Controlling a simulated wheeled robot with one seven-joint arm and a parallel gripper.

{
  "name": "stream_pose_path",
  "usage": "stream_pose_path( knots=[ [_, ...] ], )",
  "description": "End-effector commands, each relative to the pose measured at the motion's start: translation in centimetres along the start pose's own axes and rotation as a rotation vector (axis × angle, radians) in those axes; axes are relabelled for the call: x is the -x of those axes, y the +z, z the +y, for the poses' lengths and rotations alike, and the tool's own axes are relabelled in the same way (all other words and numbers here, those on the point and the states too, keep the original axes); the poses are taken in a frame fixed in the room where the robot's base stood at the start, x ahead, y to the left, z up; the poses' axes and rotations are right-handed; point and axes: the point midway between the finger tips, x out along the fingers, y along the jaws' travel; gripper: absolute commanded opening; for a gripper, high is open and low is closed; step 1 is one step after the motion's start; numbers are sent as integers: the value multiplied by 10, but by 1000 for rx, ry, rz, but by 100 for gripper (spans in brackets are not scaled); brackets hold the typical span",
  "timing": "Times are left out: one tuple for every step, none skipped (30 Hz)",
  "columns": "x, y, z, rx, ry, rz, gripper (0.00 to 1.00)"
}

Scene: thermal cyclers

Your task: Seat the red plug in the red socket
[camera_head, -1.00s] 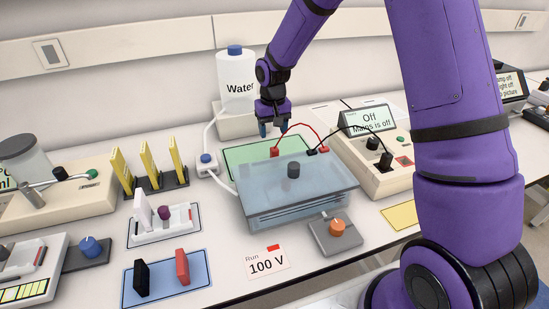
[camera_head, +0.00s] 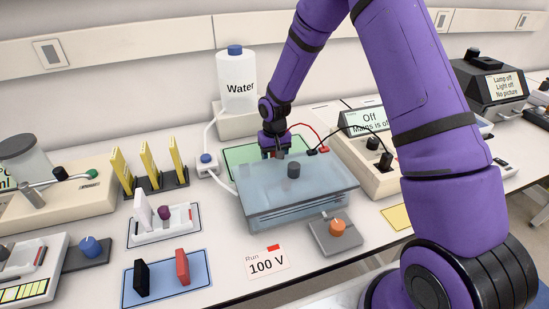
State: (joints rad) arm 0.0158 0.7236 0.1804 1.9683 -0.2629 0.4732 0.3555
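A clear blue tank (camera_head: 300,205) with a dark knob on its lid stands mid-bench. A red lead (camera_head: 308,128) arcs behind it. Its right end is a red plug (camera_head: 324,149) beside the power supply (camera_head: 372,180); I cannot tell whether it is seated. Its left end, a red plug at the tank's back left, is now hidden by my gripper. My gripper (camera_head: 274,153) points down there, low at the lid's back edge. I cannot tell whether its fingers are closed on that plug. No red socket shows clearly.
A black plug (camera_head: 312,151) sits at the tank's back edge; its lead runs to the power supply, whose screen reads "Off, Mains is off". A water bottle (camera_head: 237,80) stands behind. An orange knob (camera_head: 337,227) is in front.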

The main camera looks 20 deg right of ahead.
Motion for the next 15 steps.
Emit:
stream_pose_path(
  knots=[
    [-3,0,0,0,0,0,57],
    [-4,0,0,0,0,1,57],
    [-4,0,0,0,0,2,57],
    [-4,0,0,0,0,2,57],
    [-4,0,0,0,0,2,57],
    [-4,0,0,0,0,2,57],
    [-4,0,0,0,0,2,57],
    [-4,0,0,0,0,2,53],
    [-3,0,0,0,0,2,44],
    [-3,0,0,0,0,2,37],
    [-3,0,0,0,0,2,30],
    [-3,0,0,0,0,2,21],
    [-3,0,0,0,0,2,14],
    [-3,0,0,0,0,2,7],
    [-3,0,0,0,0,2,4]
  ],
)
